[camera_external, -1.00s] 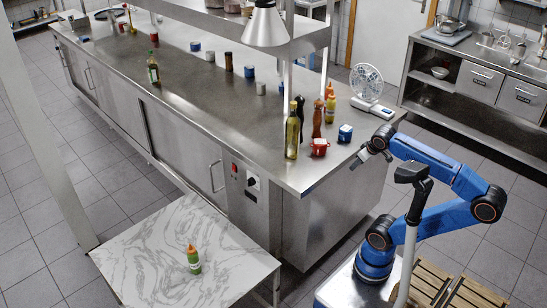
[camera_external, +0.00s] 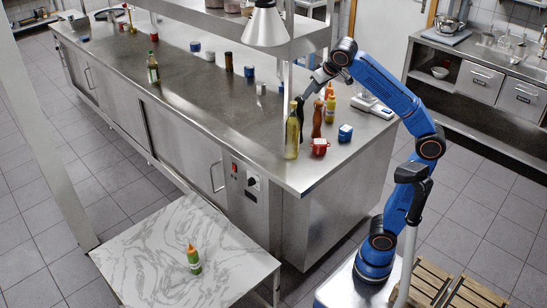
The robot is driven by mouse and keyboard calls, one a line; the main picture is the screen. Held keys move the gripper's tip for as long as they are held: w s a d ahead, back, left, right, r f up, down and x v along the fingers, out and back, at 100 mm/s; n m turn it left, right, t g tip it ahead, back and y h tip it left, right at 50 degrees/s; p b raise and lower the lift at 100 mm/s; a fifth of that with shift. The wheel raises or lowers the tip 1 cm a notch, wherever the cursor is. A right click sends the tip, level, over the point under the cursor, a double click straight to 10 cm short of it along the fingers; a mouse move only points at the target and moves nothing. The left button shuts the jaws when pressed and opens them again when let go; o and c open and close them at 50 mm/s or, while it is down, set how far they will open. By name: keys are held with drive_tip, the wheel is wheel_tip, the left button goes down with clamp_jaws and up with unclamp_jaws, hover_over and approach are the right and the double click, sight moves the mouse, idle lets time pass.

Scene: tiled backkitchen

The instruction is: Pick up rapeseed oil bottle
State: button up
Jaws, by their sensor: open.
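A tall bottle of yellow oil (camera_external: 292,134) stands upright near the front right corner of the steel counter; its label is too small to read. Another, darker green bottle (camera_external: 153,69) stands farther left on the counter. My gripper (camera_external: 305,94) is over the counter, just right of the yellow bottle's neck and close to the dark mill (camera_external: 300,112). It is small in the picture, but its jaws look open with nothing held. I cannot tell whether it touches the mill.
A brown mill (camera_external: 316,120), sauce bottles (camera_external: 330,108), a red tin (camera_external: 319,147) and a blue tin (camera_external: 345,133) crowd that corner. The shelf post and lamp (camera_external: 266,25) are close.

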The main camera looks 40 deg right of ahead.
sight(294, 103)
drive_tip(key=w+a+f, duration=0.1)
drive_tip(key=w+f, duration=0.4)
drive_tip(key=w+a+f, duration=0.1)
drive_tip(key=w+f, duration=0.1)
drive_tip(key=shift+w+a+f, duration=0.3)
drive_tip(key=shift+a+f, duration=0.05)
drive_tip(key=shift+f, duration=0.05)
drive_tip(key=shift+x, duration=2.55)
drive_tip(key=shift+d, duration=0.15)
drive_tip(key=shift+c, duration=0.2)
clamp_jaws()
